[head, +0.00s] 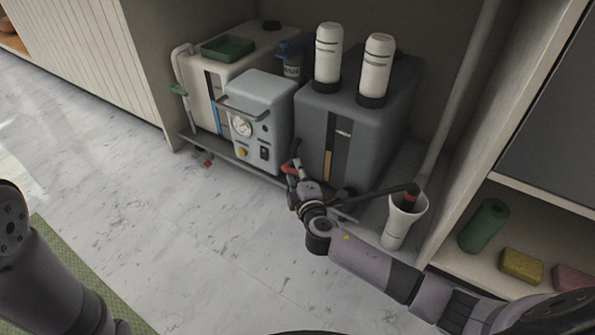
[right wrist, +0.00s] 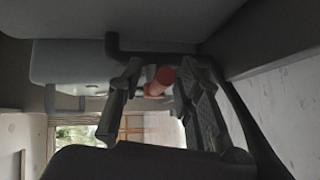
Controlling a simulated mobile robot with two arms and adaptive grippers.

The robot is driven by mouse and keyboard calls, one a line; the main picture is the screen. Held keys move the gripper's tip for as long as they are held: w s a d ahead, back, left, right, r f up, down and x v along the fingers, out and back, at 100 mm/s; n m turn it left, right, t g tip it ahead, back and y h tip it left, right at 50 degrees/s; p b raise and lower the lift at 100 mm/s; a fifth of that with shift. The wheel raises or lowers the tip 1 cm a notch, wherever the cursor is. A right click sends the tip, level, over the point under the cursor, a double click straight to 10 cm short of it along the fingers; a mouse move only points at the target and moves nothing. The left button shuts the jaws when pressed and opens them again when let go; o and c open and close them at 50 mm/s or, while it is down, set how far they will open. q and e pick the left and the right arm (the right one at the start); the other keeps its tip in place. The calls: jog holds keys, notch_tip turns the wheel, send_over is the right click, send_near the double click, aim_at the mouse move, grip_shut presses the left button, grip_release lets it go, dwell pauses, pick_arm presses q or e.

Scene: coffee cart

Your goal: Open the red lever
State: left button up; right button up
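A red lever (right wrist: 159,82) shows between the two fingers of my right gripper (right wrist: 162,98) in the right wrist view. The fingers are apart, one on each side of the lever, with a gap at the left finger; the lever's end lies close to the right finger. In the head view, my right gripper (head: 292,174) is low at the front of the machines, and part of the red lever (head: 289,168) shows there, mostly hidden by the gripper. Only my left arm shows at the left edge.
A dark grey boxy machine (head: 392,120) with two white bottles and a light grey unit with a gauge (head: 259,92) stand inside the cart bay. A white bin (head: 394,236) stands beside my right forearm. Marble floor (head: 215,225) in front is clear.

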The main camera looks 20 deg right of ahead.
grip_shut()
jog(key=shift+r, duration=0.1)
dwell(0.6)
